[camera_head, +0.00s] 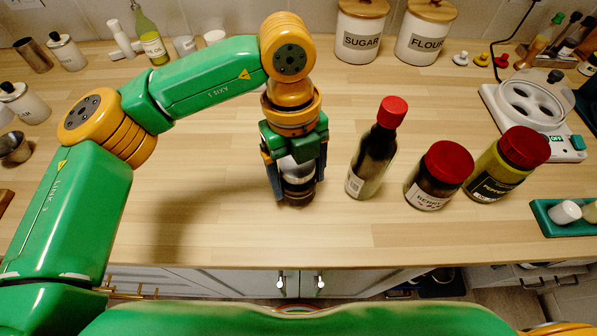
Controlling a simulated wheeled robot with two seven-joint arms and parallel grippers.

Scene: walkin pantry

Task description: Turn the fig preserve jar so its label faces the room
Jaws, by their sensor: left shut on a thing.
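My left gripper (295,183) points down over the wooden counter, with its fingers shut on a small jar (298,188), likely the fig preserve jar. The jar shows a pale band and a dark lower part between the fingers. Its upper part is mostly hidden by the gripper, and I cannot read a label on it. It looks upright, on or just above the counter; which one I cannot tell. My right gripper is not in view.
A dark bottle with a red cap (372,155) stands just right of the gripper. Beyond it are a berry jar (432,184) and a pepper jar (501,174). Sugar (360,38) and flour (421,42) canisters stand at the back. The counter's left-front part (200,215) is clear.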

